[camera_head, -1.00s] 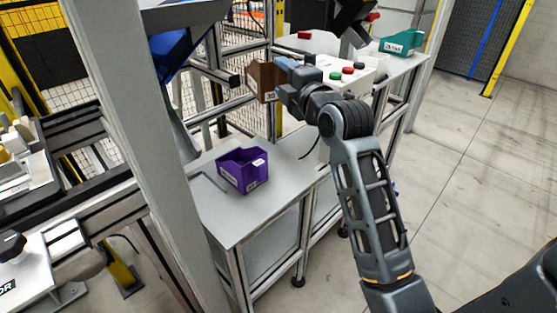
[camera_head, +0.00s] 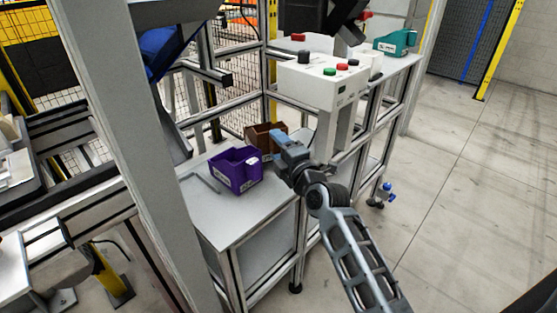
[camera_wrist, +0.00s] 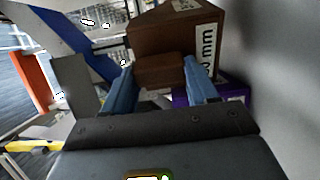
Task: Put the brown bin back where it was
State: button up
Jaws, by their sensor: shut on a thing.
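The brown bin (camera_head: 264,137) is at the far end of the low grey table, just behind the purple bin in the head view. My gripper (camera_head: 284,144) is shut on the bin's near side. In the wrist view, the two blue fingers of my gripper (camera_wrist: 160,90) pinch a brown part of the bin (camera_wrist: 170,38), and a white label with black print faces right. My wrist covers part of the bin in the head view. I cannot tell whether the bin touches the table.
The purple bin (camera_head: 236,170) stands on the low grey table (camera_head: 232,208) close to the brown bin. A white control box (camera_head: 322,83) with coloured buttons stands above and to the right. A teal bin (camera_head: 394,44) is on the farther table. A grey post (camera_head: 150,170) rises at left.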

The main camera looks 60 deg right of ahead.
jog(key=shift+f+b, duration=0.45)
jog(key=shift+f, duration=1.35)
jog(key=o, duration=1.2)
jog(key=shift+r, duration=0.1)
jog(key=shift+o, duration=0.2)
jog(key=shift+r, duration=0.1)
jog(key=s+a+r+m+y, duration=0.1)
jog(key=s+a+m+y, duration=0.4)
jog(key=s+a, duration=0.9)
jog(key=s+a+m+y+b, duration=0.1)
jog(key=s+a+m+y, duration=0.4)
jog(key=s+a, duration=0.9)
jog(key=shift+s+a+r+m, duration=0.3)
jog(key=shift+a+m, duration=0.2)
jog(key=shift+a, duration=2)
